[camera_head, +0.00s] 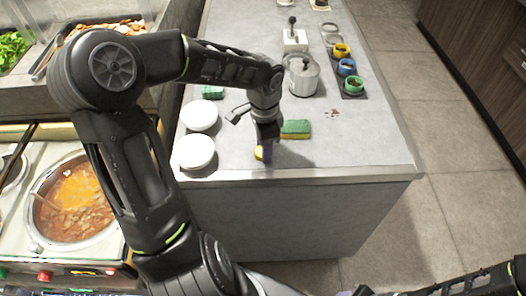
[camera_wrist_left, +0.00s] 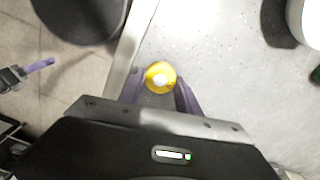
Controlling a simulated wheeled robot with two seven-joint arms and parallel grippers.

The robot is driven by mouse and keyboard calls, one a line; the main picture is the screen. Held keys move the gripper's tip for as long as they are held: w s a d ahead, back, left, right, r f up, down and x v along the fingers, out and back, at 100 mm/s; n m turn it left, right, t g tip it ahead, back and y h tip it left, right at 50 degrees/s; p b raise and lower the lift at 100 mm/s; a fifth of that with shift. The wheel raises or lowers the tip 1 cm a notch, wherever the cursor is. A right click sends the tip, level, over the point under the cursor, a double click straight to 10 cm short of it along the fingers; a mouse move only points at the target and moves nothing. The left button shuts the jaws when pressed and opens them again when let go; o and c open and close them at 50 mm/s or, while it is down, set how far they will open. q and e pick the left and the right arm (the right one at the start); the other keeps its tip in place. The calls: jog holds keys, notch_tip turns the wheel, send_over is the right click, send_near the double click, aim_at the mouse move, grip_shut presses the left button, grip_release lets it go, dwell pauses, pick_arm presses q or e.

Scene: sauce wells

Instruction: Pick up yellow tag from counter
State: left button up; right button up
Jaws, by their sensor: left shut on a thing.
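The yellow tag (camera_head: 259,153) is by the near edge of the grey counter (camera_head: 330,148), mostly hidden behind my left gripper (camera_head: 267,150). In the left wrist view it is a round yellow disc (camera_wrist_left: 160,68) with a pale centre, between the purple fingertips of my left gripper (camera_wrist_left: 161,92). The left gripper is shut on the tag and points down at the counter. I cannot tell whether the tag still touches the counter. My right gripper (camera_wrist_left: 36,67) shows at the left of the wrist view, away from the counter; its jaw opening is unclear.
A green and yellow sponge (camera_head: 295,129) lies just behind the gripper. Two white round dishes (camera_head: 197,151) are to its left. A lidded metal pot (camera_head: 302,76) and a dark rack of coloured sauce cups (camera_head: 347,67) stand farther back. The counter's front right is clear.

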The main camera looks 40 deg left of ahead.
pick_arm(q)
jog(key=shift+r, duration=0.1)
notch_tip(320, 180, up, 10)
dwell(0.4)
dwell(0.5)
